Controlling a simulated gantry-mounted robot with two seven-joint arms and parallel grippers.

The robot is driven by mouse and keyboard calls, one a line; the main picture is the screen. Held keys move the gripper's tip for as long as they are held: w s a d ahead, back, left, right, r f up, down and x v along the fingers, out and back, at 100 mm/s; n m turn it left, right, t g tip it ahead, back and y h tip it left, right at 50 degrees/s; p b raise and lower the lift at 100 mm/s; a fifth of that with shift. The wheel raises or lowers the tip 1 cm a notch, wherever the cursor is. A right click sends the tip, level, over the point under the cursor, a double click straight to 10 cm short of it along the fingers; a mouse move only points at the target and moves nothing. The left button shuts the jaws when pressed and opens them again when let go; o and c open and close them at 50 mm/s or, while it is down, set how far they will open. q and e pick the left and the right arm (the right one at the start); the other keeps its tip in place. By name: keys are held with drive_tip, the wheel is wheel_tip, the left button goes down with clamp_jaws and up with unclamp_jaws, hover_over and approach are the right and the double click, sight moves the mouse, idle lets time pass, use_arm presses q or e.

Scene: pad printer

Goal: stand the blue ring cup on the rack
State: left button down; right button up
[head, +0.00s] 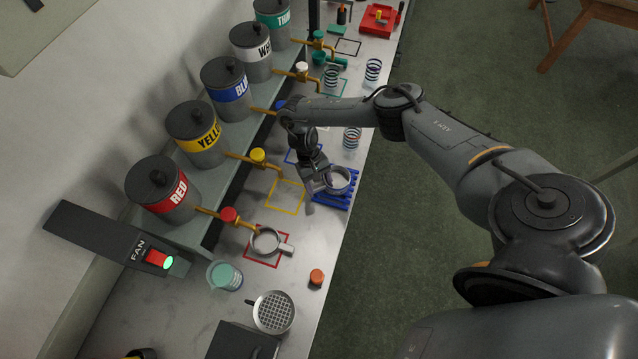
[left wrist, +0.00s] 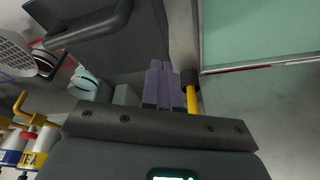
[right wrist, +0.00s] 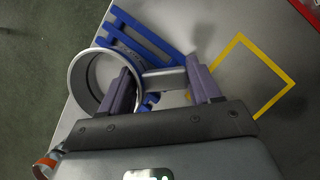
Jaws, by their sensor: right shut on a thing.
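The blue ring cup, a grey metal ring with a short handle (head: 340,180), is at my right gripper (head: 318,190) over the blue slotted rack (head: 345,201). In the right wrist view the ring (right wrist: 74,78) overlaps the near side of the rack (right wrist: 150,38). Its handle (right wrist: 165,80) lies between the two purple fingers (right wrist: 163,88), and my right gripper is shut on the cup. I cannot tell whether the ring touches the rack. My left gripper (left wrist: 162,88) shows only in the left wrist view, its fingers together with nothing visible between them.
Another ring cup (head: 266,241) sits in the red square. A beaker (head: 225,276), a round mesh strainer (head: 272,312) and an orange cap (head: 317,277) are nearer. Paint pots with taps line the shelf at left. Wire coils (head: 352,137) stand beyond the rack near the table's right edge.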

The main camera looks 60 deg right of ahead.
use_arm(q)
drive_tip(key=shift+a+f, duration=0.15)
drive_tip(key=shift+f, duration=0.1)
use_arm(e)
drive_tip(key=shift+f, duration=0.4)
drive_tip(key=o, duration=1.3)
wheel_tip(320, 180, up, 6)
drive_tip(key=p, duration=0.6)
use_arm(q)
wheel_tip(320, 180, up, 6)
drive_tip(key=shift+r, duration=0.25)
